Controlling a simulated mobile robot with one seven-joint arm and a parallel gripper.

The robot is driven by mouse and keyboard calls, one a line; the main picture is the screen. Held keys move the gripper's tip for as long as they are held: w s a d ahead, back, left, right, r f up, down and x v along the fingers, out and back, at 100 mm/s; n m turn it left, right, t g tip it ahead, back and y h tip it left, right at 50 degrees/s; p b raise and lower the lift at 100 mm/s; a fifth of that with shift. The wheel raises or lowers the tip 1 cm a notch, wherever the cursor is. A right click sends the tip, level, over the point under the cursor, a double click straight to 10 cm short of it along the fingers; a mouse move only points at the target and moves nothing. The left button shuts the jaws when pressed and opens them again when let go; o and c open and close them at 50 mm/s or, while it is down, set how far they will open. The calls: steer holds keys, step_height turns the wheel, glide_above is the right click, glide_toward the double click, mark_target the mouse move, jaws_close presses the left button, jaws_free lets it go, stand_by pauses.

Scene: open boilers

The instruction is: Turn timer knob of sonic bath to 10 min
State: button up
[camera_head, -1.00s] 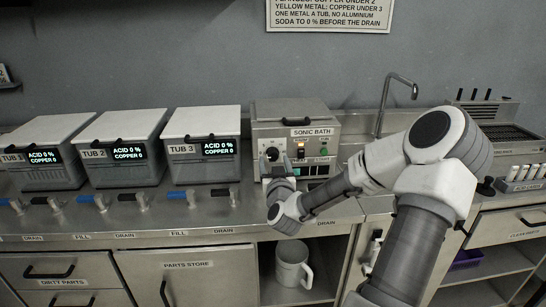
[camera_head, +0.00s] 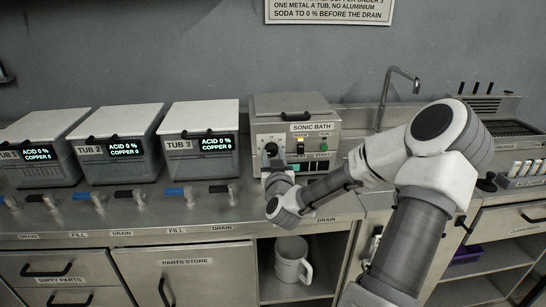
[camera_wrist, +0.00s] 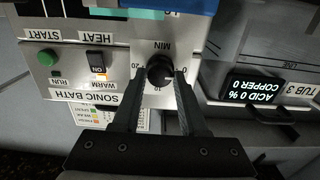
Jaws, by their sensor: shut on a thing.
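The sonic bath (camera_head: 325,148) is a metal box at the back of the counter. Its black round timer knob (camera_head: 271,149) is at the left of its front panel. In the wrist view the panel is upside down, and the knob (camera_wrist: 159,72) sits under a MIN label with dial numbers around it. My gripper (camera_wrist: 159,78) is shut on the knob, one finger on each side. In the head view my gripper (camera_head: 273,164) reaches the panel from the front and covers part of it. The knob's pointer is too dark to read.
START button (camera_wrist: 47,57) and HEAT switch (camera_wrist: 97,62) are beside the knob. Tub 3 (camera_head: 200,145) stands close left of the bath, with Tub 2 (camera_head: 122,150) beyond. A tap (camera_head: 398,90) rises behind my arm. A mug (camera_head: 291,262) is on the shelf below.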

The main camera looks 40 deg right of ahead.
jaws_close()
steer(key=shift+m+b, duration=0.4)
steer(key=shift+b, duration=0.3)
steer(key=shift+m+b, duration=0.95)
steer(key=shift+m, duration=0.05)
steer(key=m+b, duration=0.2)
steer(key=m, duration=0.3)
steer(key=m+b, duration=0.1)
steer(key=m, duration=0.4)
steer(key=shift+b, duration=0.35)
steer(key=shift+m+b, duration=0.5)
steer(key=shift+m, duration=1.9)
steer(key=shift+r, duration=0.1)
